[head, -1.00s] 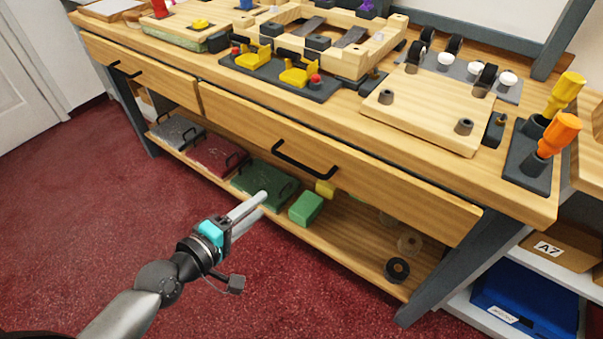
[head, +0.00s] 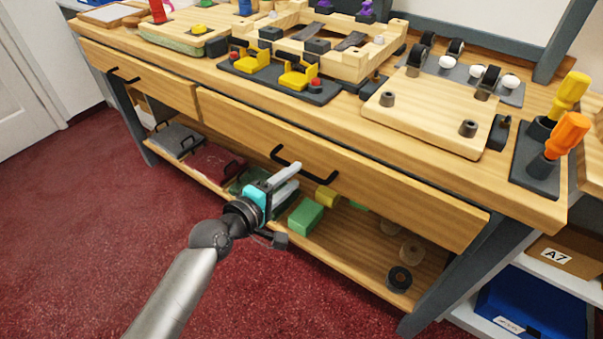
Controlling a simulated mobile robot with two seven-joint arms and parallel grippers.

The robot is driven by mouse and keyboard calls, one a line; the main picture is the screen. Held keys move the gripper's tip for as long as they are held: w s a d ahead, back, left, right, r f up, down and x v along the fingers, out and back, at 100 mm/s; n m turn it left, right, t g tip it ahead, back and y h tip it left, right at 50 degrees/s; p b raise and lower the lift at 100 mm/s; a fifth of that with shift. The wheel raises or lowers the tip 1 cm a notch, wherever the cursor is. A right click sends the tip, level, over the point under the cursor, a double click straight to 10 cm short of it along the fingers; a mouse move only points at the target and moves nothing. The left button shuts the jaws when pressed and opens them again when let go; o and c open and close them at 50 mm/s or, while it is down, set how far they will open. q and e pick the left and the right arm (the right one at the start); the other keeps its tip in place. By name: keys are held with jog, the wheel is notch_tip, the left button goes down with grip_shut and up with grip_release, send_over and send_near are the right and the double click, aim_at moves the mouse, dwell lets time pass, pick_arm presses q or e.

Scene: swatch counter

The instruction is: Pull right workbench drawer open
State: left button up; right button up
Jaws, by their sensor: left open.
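The right workbench drawer (head: 400,190) is a wide wooden front under the benchtop, and it looks closed. Its black bar handle (head: 312,170) sits left of the middle of the front. My left gripper (head: 290,176) is open and empty. My right gripper is not in view.
The left drawer (head: 150,83) has its own black handle. Yellow clamps (head: 298,76) and a wooden board (head: 430,115) stand on the benchtop. Red carpet (head: 75,220) is clear in front.

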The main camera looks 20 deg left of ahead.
aim_at(301, 172)
pick_arm(q)
jog(key=shift+b+x, duration=0.55)
jog(key=shift+x, duration=1.6)
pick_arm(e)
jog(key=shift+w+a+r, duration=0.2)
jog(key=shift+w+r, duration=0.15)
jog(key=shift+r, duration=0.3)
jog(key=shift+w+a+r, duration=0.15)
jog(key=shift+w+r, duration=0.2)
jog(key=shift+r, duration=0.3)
pick_arm(q)
grip_shut()
